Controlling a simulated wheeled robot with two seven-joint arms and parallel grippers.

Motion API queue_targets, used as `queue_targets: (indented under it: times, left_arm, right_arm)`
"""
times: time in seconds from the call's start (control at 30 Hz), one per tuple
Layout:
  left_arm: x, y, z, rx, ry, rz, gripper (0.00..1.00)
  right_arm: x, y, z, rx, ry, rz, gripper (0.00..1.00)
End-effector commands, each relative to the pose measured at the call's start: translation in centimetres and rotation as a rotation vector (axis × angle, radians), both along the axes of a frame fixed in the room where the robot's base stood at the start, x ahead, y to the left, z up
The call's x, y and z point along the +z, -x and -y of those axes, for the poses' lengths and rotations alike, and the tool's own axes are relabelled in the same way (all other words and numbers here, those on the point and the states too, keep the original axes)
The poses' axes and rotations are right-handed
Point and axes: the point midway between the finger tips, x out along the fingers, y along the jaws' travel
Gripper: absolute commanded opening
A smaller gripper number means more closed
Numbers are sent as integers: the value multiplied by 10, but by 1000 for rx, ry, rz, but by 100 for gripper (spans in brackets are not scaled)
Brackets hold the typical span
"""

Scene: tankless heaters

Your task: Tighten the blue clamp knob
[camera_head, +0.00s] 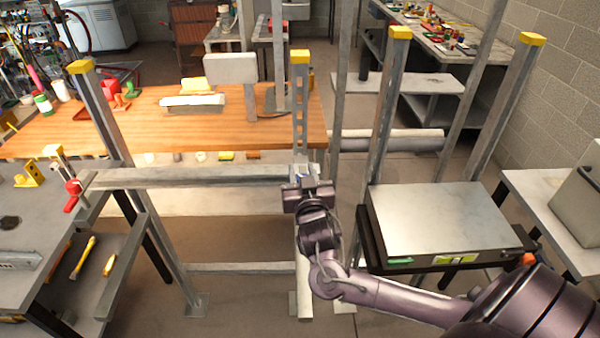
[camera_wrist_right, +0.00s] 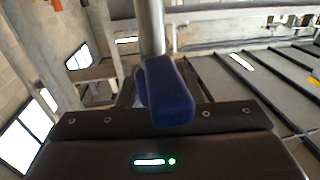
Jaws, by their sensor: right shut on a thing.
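The blue clamp knob (camera_wrist_right: 170,92) fills the middle of the right wrist view, directly in front of my dark gripper body, with a grey metal post behind it. My right gripper (camera_head: 306,182) is at that rail end and is shut on the blue knob. Its fingertips are mostly hidden. My left gripper is not in view.
A red clamp knob (camera_head: 72,195) is at the rail's left end. Upright posts with yellow caps (camera_head: 399,33) surround the work area. A grey-topped box (camera_head: 440,220) stands right of my gripper. A wooden table (camera_head: 130,125) lies behind the rail.

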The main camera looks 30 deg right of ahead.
Motion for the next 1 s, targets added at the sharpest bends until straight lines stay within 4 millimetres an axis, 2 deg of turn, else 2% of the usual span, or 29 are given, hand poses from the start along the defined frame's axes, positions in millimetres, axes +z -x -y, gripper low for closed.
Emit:
queue_targets:
  times: [0.5,0.7,1.0]
  left_arm:
    - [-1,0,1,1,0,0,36]
    - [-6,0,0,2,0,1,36]
    - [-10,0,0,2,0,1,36]
  right_arm:
    - [-2,4,5,-469,-3,-4,9]
    - [-2,6,6,-597,1,-3,9]
    - [0,8,9,-700,4,0,9]
